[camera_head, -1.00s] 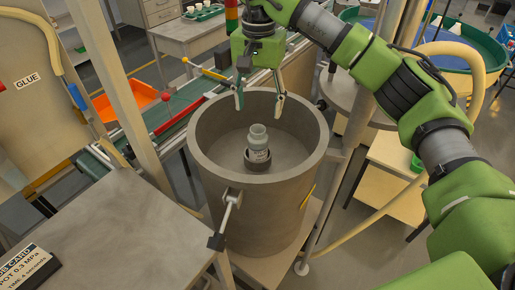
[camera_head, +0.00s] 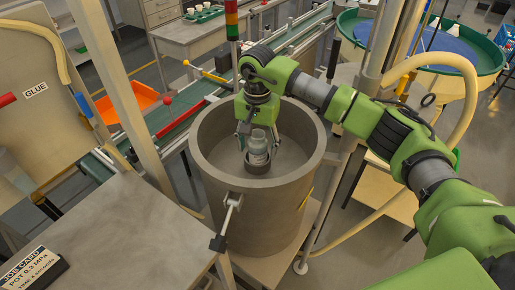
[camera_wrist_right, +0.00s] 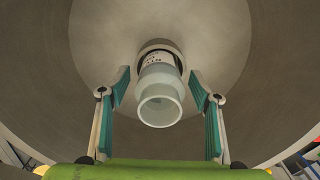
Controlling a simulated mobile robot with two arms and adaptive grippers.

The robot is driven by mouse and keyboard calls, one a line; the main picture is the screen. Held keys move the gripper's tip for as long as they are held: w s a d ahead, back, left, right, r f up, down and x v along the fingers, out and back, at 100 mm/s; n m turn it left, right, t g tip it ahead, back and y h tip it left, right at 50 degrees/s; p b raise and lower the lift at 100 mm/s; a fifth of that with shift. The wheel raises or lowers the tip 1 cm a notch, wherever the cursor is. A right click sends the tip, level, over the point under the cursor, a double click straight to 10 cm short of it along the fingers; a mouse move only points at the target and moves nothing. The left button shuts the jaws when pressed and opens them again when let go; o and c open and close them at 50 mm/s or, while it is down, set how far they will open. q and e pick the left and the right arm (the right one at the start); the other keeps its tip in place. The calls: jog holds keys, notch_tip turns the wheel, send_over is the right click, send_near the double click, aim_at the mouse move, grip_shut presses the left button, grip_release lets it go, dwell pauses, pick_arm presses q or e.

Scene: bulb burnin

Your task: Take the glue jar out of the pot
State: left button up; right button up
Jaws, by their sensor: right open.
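The glue jar (camera_head: 257,150) is a pale, translucent jar with a printed label. It stands upright in a small dark round holder (camera_head: 259,167) inside the large grey pot (camera_head: 262,215). In the right wrist view the open mouth of the jar (camera_wrist_right: 160,103) faces the camera, and the holder shows as a dark ring behind it. My right gripper (camera_head: 259,142) is down inside the pot at the jar. In the right wrist view its fingers (camera_wrist_right: 160,95) are open on either side of the jar, with gaps on both sides. My left gripper does not show.
The pot wall and rim surround my right gripper. A grey table (camera_head: 120,240) with a job card (camera_head: 30,270) is at front left. A conveyor (camera_head: 185,130) and an orange tray (camera_head: 125,102) lie to the left. A green-rimmed round tub (camera_head: 435,45) stands at back right.

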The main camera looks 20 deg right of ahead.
jog(key=shift+f, duration=0.15)
jog(key=c, duration=1.4)
